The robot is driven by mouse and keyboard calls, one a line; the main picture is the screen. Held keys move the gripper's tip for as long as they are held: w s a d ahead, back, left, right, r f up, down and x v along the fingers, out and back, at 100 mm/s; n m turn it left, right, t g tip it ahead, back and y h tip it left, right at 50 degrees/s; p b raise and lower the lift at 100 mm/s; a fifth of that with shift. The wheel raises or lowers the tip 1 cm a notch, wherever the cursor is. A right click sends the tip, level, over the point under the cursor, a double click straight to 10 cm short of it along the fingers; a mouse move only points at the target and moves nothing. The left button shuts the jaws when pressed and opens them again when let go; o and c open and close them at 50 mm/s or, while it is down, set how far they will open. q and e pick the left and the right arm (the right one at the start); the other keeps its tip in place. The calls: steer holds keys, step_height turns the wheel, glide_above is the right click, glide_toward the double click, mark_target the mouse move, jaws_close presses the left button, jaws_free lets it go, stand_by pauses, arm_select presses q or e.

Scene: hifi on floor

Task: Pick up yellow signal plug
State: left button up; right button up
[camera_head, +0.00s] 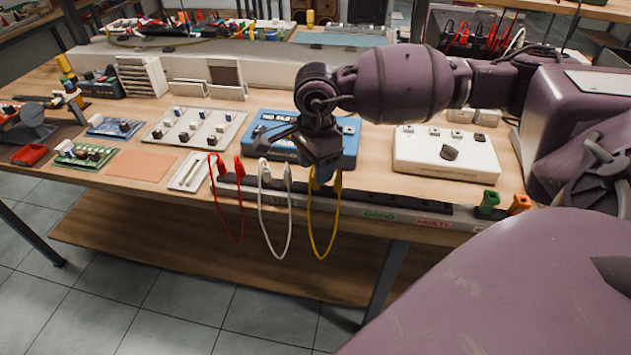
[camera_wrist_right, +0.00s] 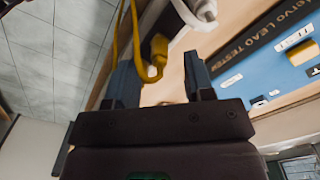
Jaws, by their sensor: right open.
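The yellow signal plug (camera_head: 338,183) is at the front edge of the bench, at the dark strip (camera_head: 270,190). Its yellow lead hangs in a loop below the edge. My right gripper (camera_head: 324,178) is over this plug, fingers down, and partly hides it. In the right wrist view, a yellow plug (camera_wrist_right: 158,50) shows between and beyond the two spread blue-grey fingers of the right gripper (camera_wrist_right: 160,82). I see no grip on it. My left gripper is not in view.
A white lead (camera_head: 264,172) and a red lead (camera_head: 222,172) hang left of the yellow one. A blue tester box (camera_head: 270,131) stands behind my gripper and a white box (camera_head: 450,160) to its right. Green (camera_head: 489,201) and orange (camera_head: 519,204) plugs stand farther right.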

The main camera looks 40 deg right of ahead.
step_height(320, 180, down, 3)
steer(key=shift+f, duration=0.1)
jaws_close()
stand_by(0.3)
